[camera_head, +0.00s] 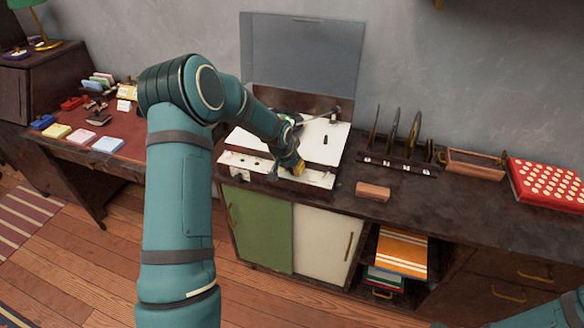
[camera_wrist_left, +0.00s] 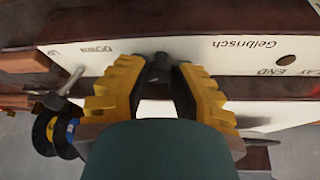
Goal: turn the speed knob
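The record player (camera_head: 323,156) stands on the dark cabinet with its grey lid up. Its pale front panel (camera_head: 243,162) faces me. My left gripper (camera_head: 299,167) is at the right part of this panel, partly hidden behind my own arm in the head view. In the left wrist view, its two yellow fingers (camera_wrist_left: 163,72) stand on either side of a small dark knob (camera_wrist_left: 158,68) on the lettered panel (camera_wrist_left: 225,52). I cannot tell whether both fingers press on the knob. My right gripper is out of view; only part of my right arm shows at the bottom right.
A small reddish-brown block (camera_head: 373,191) lies right of the player. A rack with upright discs (camera_head: 391,132), a wooden tray (camera_head: 472,165) and a red dotted box (camera_head: 548,184) stand farther right. A desk with small coloured boxes (camera_head: 107,145) is at left.

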